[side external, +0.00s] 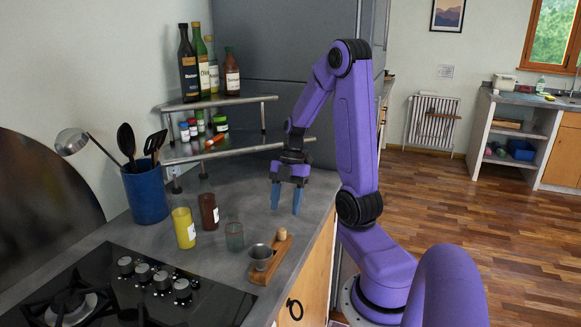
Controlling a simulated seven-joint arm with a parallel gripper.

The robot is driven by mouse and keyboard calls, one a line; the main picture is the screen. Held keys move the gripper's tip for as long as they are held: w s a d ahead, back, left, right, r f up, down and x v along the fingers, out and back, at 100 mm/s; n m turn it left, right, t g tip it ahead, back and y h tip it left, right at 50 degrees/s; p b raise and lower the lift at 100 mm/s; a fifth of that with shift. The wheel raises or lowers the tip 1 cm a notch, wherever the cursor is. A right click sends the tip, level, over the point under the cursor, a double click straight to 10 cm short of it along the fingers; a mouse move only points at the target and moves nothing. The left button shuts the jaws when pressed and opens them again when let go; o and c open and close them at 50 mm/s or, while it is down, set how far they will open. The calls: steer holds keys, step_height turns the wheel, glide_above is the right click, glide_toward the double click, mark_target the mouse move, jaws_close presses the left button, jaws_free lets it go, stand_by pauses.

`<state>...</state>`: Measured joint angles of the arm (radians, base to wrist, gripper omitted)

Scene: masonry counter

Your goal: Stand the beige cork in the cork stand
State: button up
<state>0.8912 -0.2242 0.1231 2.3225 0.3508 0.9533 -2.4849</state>
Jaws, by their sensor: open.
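The beige cork (282,234) is small and looks upright at the far end of a narrow wooden stand (270,268) near the counter's front edge. I cannot tell how deep it sits in the stand. A small grey metal cup or funnel (261,253) rests on the nearer part of the same stand. My gripper (286,204) points down with its blue fingers apart and nothing between them. It is above the counter, higher in the picture than the cork and apart from it.
A clear glass (234,238), a yellow bottle (184,228) and a dark red bottle (208,210) stand left of the stand.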

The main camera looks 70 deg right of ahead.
steer(key=v, duration=1)
steer(key=shift+r, duration=0.4)
steer(key=a+f+m+g+h, duration=0.2)
steer(key=a+f+h, duration=0.1)
steer(key=a, duration=1.4)
steer(key=s+a+f+m+t, duration=0.2)
steer(key=s+a+f+m, duration=0.1)
steer(key=s+a, duration=0.8)
steer(key=shift+s+h, duration=0.4)
steer(key=shift+s, duration=0.15)
